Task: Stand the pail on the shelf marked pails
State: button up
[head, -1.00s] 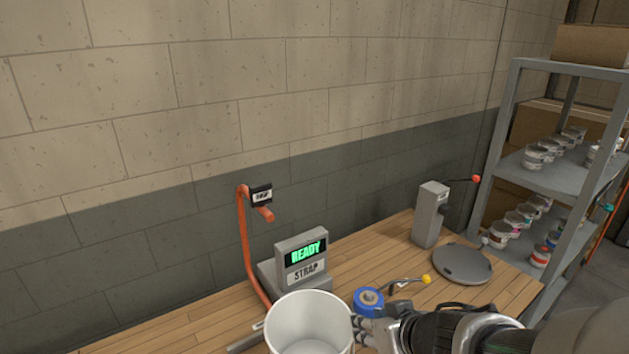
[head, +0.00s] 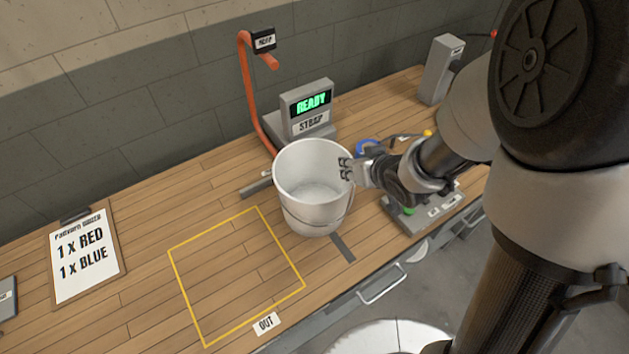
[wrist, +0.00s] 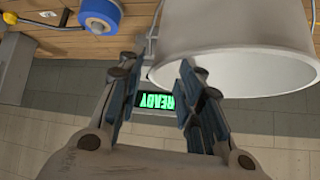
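The white pail (head: 312,212) is upright over the wooden bench, beside the yellow-outlined square; its base appears to rest on the wood. A thin wire handle hangs down its side. My gripper (head: 346,168) is at the pail's right rim. In the wrist view the pail (wrist: 235,30) fills the upper right, and my gripper's fingers (wrist: 166,62) stand apart with a clear gap, one beside the rim and one overlapping the mouth. Contact with the wall is unclear. The pails shelf is outside the current views.
A strap device with a READY screen (head: 311,103) and an orange post (head: 250,95) stands behind the pail. A blue roll (wrist: 100,14) is close to my gripper. A clipboard (head: 82,255) lies at left. The yellow square (head: 207,345) marked OUT is empty.

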jog(key=x, duration=0.1)
jog(key=b+x, duration=0.1)
jog(key=x, duration=0.1)
jog(key=b+x, duration=0.1)
jog(key=shift+d+f, duration=0.3)
jog(key=shift+f, duration=0.15)
jog(key=shift+w+a+f, duration=0.15)
jog(key=shift+w+f, duration=0.05)
jog(key=shift+w, duration=0.1)
jog(key=shift+c, duration=0.4)
grip_shut()
